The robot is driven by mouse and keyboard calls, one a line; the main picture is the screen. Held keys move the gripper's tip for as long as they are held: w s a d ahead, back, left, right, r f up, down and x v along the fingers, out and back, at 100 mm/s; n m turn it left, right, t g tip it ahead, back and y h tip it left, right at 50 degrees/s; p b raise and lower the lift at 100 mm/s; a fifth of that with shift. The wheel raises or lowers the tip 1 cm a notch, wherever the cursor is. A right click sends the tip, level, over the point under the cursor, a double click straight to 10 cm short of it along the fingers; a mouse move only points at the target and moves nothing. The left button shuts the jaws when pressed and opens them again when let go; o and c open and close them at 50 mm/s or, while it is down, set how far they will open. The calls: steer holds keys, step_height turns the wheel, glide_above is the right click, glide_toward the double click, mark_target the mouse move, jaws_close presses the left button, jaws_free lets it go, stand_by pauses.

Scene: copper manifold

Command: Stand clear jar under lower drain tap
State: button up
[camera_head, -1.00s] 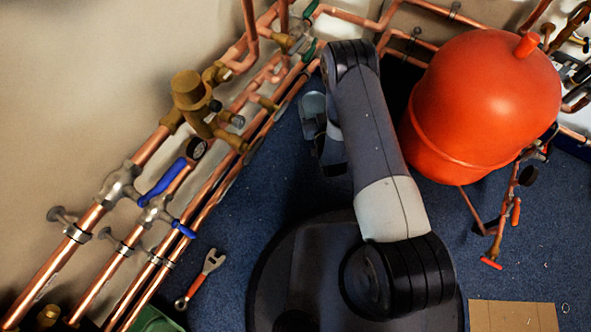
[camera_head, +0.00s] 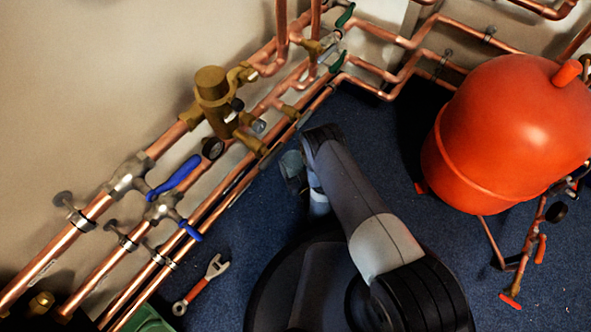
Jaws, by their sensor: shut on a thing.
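A pale grey-blue, glassy-looking piece (camera_head: 291,162) shows just left of my arm's elbow; it seems to be the clear jar, but its outline is unclear. My gripper (camera_head: 296,180) is dark, mostly hidden beside and under my arm, and appears shut on this piece. The piece is above the blue floor, left of the orange tank. A thin copper pipe below the tank carries a low tap with a red handle (camera_head: 510,300) at the lower right, well apart from my gripper. Which tap is the lower drain tap is not certain.
The orange tank (camera_head: 505,135) stands at the right. Copper pipes with blue lever valves (camera_head: 175,178) and a brass body (camera_head: 213,95) run along the left wall. A red-handled wrench (camera_head: 200,287) lies on the floor. Blue carpet (camera_head: 420,240) is clear between my arm and the tank.

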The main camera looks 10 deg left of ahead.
mark_target(294, 168)
steer(key=shift+f+b, duration=0.75)
steer(key=shift+f, duration=0.9)
steer(key=shift+f, duration=0.15)
steer(key=o, duration=1.4)
